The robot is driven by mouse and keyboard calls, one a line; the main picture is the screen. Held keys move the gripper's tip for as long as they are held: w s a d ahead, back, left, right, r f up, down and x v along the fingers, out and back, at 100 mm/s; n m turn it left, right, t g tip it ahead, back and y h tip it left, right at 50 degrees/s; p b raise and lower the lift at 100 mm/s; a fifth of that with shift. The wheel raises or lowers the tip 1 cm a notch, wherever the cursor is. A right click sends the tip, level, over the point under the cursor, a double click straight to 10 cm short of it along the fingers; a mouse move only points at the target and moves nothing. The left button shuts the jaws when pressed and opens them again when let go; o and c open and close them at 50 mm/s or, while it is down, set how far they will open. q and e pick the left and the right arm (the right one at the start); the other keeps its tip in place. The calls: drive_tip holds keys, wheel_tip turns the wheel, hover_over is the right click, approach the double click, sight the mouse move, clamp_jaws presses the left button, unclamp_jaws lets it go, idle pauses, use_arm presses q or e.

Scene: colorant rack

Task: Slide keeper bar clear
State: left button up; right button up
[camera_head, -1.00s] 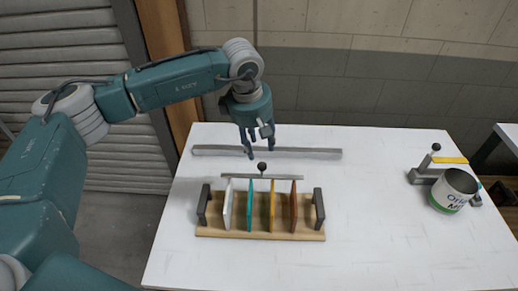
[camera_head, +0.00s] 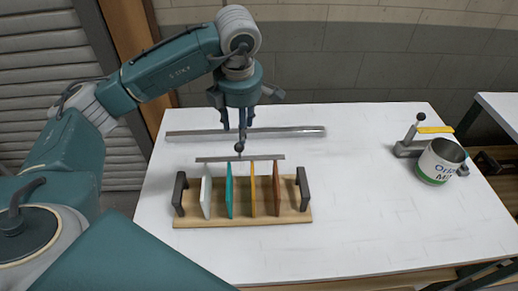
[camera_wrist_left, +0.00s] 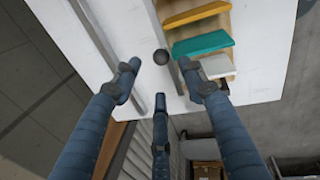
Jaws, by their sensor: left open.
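The keeper bar (camera_head: 265,157) is a thin grey strip lying along the back of the rack, behind its upright plates. A black ball knob (camera_head: 239,147) stands at its middle. My left gripper (camera_head: 238,132) points down over the knob, its fingers open. In the left wrist view the knob (camera_wrist_left: 161,57) shows between the spread fingertips (camera_wrist_left: 159,74), and no finger visibly closes on it. The bar (camera_wrist_left: 171,72) runs beneath. The rack (camera_head: 240,219) has a wooden base, dark end brackets and white, teal, yellow and brown plates. My right gripper is out of view.
A long grey rail (camera_head: 290,132) lies on the white table (camera_head: 350,230) behind the bar. At the right stand a paint can (camera_head: 440,162) and a grey fixture (camera_head: 408,148) with a black knob and yellow piece. The table between rack and can is clear.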

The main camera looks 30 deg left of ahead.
sight(239, 148)
use_arm(q)
drive_tip(key=f+p, duration=0.1)
drive_tip(key=f, duration=0.2)
drive_tip(key=a+f+p, duration=0.1)
drive_tip(key=f, duration=0.2)
drive_tip(key=w+f+p, duration=0.1)
drive_tip(key=f, duration=0.3)
drive_tip(key=shift+a+f, duration=0.1)
drive_tip(key=shift+a, duration=0.15)
drive_tip(key=shift+w, duration=0.1)
clamp_jaws()
